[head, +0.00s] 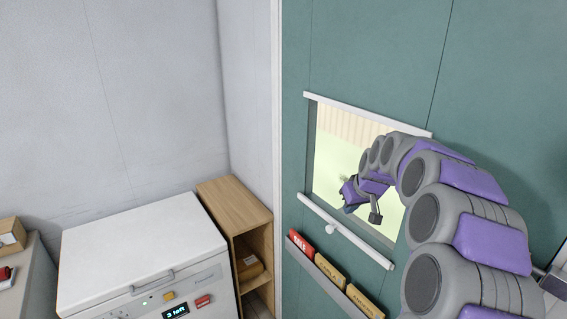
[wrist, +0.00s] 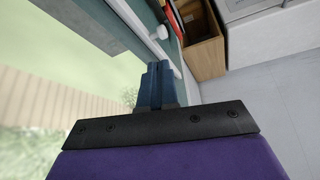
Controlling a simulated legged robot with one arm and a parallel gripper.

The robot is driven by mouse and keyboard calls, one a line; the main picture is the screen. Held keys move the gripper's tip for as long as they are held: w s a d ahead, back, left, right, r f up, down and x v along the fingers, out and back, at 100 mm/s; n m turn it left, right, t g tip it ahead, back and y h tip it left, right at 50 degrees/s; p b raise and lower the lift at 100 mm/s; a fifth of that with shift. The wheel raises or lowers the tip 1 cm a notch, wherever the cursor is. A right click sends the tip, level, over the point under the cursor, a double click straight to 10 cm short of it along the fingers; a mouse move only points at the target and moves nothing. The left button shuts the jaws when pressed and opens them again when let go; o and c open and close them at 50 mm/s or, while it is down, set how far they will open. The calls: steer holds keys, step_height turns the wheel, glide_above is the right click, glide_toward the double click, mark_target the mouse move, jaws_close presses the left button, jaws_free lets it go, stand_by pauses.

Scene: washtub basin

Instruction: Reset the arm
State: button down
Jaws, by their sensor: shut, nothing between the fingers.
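My arm, grey with purple covers, reaches in from the right of the head view and curves toward the window. My gripper (head: 350,193) is at its far end, in front of the window opening. In the wrist view the dark blue fingers of my gripper (wrist: 157,72) lie together, shut with nothing held. The fingertips point toward the window's lower rail and look apart from it.
A window (head: 336,152) with a white sill rail (head: 345,230) is in the green wall. Below it a rack holds a red item (head: 301,243) and tan ones. A white appliance (head: 140,245) and a wooden shelf (head: 235,205) stand left. Floor shows in the wrist view.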

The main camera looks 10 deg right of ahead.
steer(key=s+a+f+g+y+b, duration=0.1)
steer(key=s+a+f+g+b, duration=0.3)
steer(key=s+a, duration=1.3)
steer(key=s+a+f+g+b, duration=0.1)
steer(key=s+f, duration=0.2)
steer(key=s, duration=0.5)
steer(key=s+a+f+g+b, duration=0.1)
steer(key=s+f, duration=0.3)
steer(key=s, duration=0.4)
steer(key=s+a+f+g+h+b, duration=0.1)
steer(key=s+f+b, duration=0.1)
steer(key=s, duration=0.7)
steer(key=shift+a+f+m, duration=0.25)
steer(key=shift+f+m, duration=0.05)
steer(key=shift+f, duration=0.45)
steer(key=shift+s+d, duration=0.15)
